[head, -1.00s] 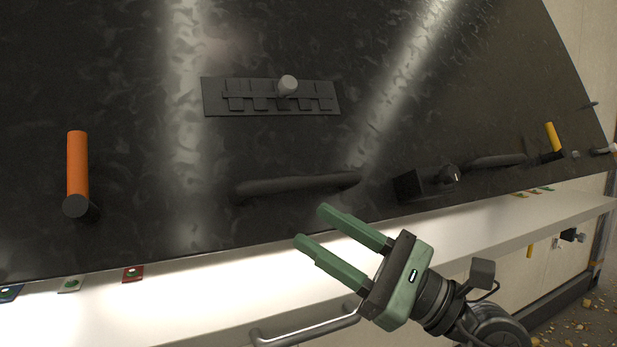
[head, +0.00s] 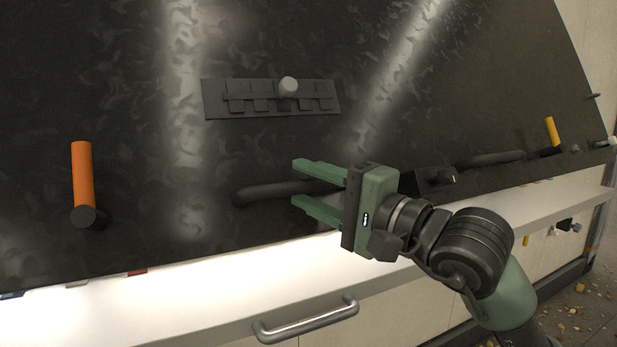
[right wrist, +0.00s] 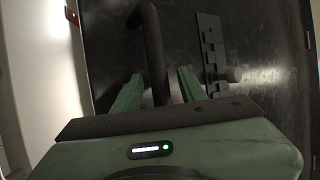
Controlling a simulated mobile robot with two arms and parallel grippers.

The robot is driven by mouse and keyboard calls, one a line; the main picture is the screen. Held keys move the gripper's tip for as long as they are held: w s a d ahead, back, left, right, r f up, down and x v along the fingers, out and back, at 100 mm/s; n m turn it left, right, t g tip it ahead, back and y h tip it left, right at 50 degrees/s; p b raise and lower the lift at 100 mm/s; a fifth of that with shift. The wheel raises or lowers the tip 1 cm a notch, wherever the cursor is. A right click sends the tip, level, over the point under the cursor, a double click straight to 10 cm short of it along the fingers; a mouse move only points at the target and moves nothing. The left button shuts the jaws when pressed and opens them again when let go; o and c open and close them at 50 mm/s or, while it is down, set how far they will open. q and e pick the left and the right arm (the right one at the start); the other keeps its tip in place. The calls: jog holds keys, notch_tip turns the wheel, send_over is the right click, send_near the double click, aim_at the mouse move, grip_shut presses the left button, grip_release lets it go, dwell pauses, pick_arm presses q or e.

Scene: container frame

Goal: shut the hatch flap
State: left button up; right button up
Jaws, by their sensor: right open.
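The hatch flap (head: 440,90) is a large dark, mottled panel that fills most of the head view. It slants above a white ledge, with its lower edge close over the ledge. A black bar handle (head: 262,192) is on its lower part. My right gripper (head: 305,186) is open at the handle's right part, one green finger above the bar and one below. The right wrist view shows the handle (right wrist: 154,55) between the two spread fingers; I cannot tell whether they touch it. The handle's right end is hidden behind the gripper. My left gripper is not in view.
An orange lever (head: 82,175), a slotted plate with a grey knob (head: 288,86) and a yellow lever (head: 552,131) are on the flap. A metal handle (head: 306,320) sticks out below the white ledge (head: 200,305). Debris lies on the floor at the right.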

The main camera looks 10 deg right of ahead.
grip_shut()
jog(key=shift+a+f, duration=0.1)
jog(key=shift+f, duration=0.05)
dwell(1.4)
